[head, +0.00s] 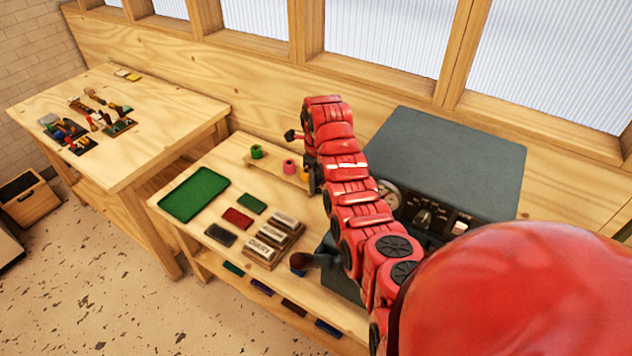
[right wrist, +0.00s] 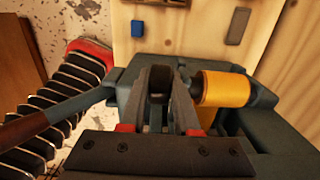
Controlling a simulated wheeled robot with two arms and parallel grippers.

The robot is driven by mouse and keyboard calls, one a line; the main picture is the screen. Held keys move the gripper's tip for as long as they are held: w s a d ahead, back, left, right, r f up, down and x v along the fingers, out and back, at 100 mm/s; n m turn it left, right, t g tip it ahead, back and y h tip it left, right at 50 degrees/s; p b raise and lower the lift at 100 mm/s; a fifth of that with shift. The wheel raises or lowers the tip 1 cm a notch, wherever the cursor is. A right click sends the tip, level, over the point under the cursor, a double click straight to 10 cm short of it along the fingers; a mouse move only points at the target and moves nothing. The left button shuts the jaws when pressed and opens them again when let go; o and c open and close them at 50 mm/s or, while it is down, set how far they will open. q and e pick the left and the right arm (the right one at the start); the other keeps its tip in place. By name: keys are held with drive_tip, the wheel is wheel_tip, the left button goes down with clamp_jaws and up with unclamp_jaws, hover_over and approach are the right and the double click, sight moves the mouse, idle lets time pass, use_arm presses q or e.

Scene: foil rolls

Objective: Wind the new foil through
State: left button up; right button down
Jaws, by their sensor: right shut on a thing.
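My right gripper (right wrist: 159,100) is shut on a small dark knob-like piece (right wrist: 157,86) in the right wrist view; what it belongs to is partly hidden. A yellow foil roll (right wrist: 223,89) sits on a grey spindle just to the right of the fingers. A green roll (head: 256,152) and a pink roll (head: 289,167) stand at the back of the bench. The grey press (head: 450,160) has dials on its front. My left gripper is not in view.
A brown-handled lever (right wrist: 60,118) reaches in close at left of my fingers. A second table (head: 150,130) with tools stands at left.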

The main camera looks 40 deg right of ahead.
drive_tip(key=t, duration=0.1)
drive_tip(key=t+y, duration=0.1)
drive_tip(key=t, duration=0.1)
drive_tip(key=shift+s+d+f, duration=0.1)
drive_tip(key=shift+s, duration=0.1)
drive_tip(key=shift+t+b, duration=0.3)
drive_tip(key=shift+r, duration=0.2)
drive_tip(key=c, duration=0.6)
unclamp_jaws()
drive_tip(key=shift+c, duration=0.2)
